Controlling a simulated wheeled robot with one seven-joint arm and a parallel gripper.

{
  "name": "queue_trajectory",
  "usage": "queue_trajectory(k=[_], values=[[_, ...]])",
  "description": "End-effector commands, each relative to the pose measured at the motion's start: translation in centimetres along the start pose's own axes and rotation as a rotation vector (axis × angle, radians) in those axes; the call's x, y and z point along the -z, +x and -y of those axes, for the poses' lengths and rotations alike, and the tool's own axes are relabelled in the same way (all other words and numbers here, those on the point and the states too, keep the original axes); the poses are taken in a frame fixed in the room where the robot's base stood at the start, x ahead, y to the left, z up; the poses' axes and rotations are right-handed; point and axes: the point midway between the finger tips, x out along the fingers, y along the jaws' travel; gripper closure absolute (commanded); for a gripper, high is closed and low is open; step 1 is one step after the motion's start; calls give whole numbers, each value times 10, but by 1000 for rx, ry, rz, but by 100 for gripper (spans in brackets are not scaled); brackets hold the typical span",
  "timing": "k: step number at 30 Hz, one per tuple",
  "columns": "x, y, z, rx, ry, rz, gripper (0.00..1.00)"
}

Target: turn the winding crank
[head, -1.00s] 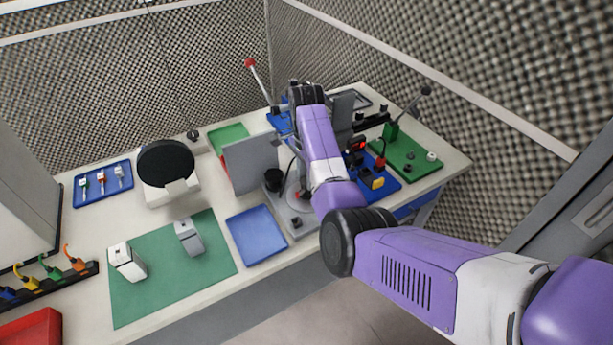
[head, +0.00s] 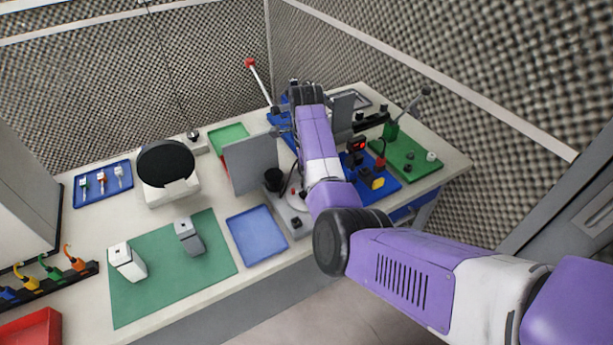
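My arm reaches over the bench. Its dark wrist end (head: 305,95) is above the blue board at the back, and my gripper's fingers are hidden behind it. I cannot tell what they touch. No part is clearly recognisable as the winding crank. A long rod with a red knob (head: 250,63) leans up to the left behind the wrist. A black-knobbed lever (head: 425,92) stands on the green board (head: 410,160) at right.
A black cup (head: 273,180) is near the first. An empty blue tray (head: 257,235) and a green mat (head: 160,285) lie in front. Foam walls close the back and right.

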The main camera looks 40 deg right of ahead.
Motion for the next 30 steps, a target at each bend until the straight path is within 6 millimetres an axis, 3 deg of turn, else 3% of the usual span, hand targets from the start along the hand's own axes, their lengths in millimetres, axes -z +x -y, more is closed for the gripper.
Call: queue_trajectory(k=[18,19,21,22,30], values=[[0,-2,2,6,22,1,100],[0,-2,2,6,22,1,60],[0,-2,2,5,22,1,46],[0,-2,1,5,22,0,42],[0,-1,0,2,21,0,42]])
